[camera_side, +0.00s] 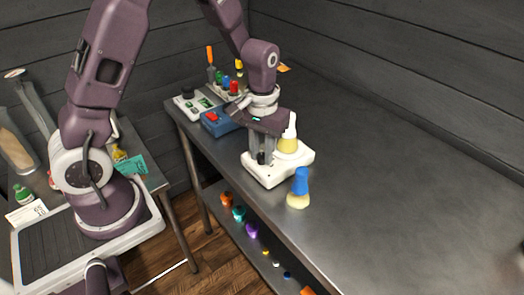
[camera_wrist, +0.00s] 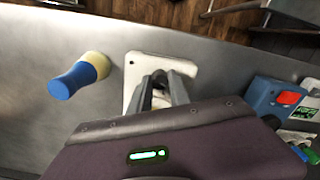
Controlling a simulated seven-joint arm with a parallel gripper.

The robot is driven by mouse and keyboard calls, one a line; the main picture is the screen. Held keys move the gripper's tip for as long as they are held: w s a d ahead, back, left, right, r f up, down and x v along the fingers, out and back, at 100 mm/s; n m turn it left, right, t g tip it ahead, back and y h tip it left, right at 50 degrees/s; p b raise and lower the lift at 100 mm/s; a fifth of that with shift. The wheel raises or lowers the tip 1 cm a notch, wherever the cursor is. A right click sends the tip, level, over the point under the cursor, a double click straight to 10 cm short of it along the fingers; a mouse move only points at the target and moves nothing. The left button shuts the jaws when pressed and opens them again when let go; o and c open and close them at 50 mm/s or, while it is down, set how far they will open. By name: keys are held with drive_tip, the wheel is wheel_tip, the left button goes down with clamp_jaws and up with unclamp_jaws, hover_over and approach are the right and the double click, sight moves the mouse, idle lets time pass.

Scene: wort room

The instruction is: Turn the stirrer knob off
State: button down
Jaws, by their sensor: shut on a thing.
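The white stirrer (camera_side: 264,178) sits near the front edge of the steel bench. A flask with pale yellow contents (camera_side: 288,145) stands on its plate. My gripper (camera_side: 261,158) points down over the stirrer's front left part, beside the flask. In the wrist view, my gripper's fingers (camera_wrist: 159,82) reach down onto the white stirrer (camera_wrist: 131,70) and are shut on a small dark knob (camera_wrist: 159,76). The fingers hide most of the knob, so its setting cannot be read.
A blue-topped brush-like object with a cream base (camera_side: 300,188) stands right of the stirrer. A blue box with a red switch (camera_side: 215,122) stands to the left, with a white device (camera_side: 193,105) and coloured bottles behind. The bench's right side is clear.

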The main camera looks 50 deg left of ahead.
sight(262, 155)
drive_tip(key=c, duration=1.5)
unclamp_jaws()
wheel_tip(262, 155, up, 7)
drive_tip(key=shift+r, duration=0.1)
drive_tip(key=s+d+r+m+t, duration=0.2)
drive_tip(key=s+r+m+t, duration=0.1)
drive_tip(key=s+r, duration=0.75)
drive_tip(key=s+r+m+t, duration=0.1)
drive_tip(key=s+r+t, duration=0.1)
drive_tip(key=s, duration=0.7)
drive_tip(key=shift+d+r+m+t, duration=0.25)
drive_tip(key=shift+m+t, duration=0.05)
drive_tip(key=shift+m, duration=0.1)
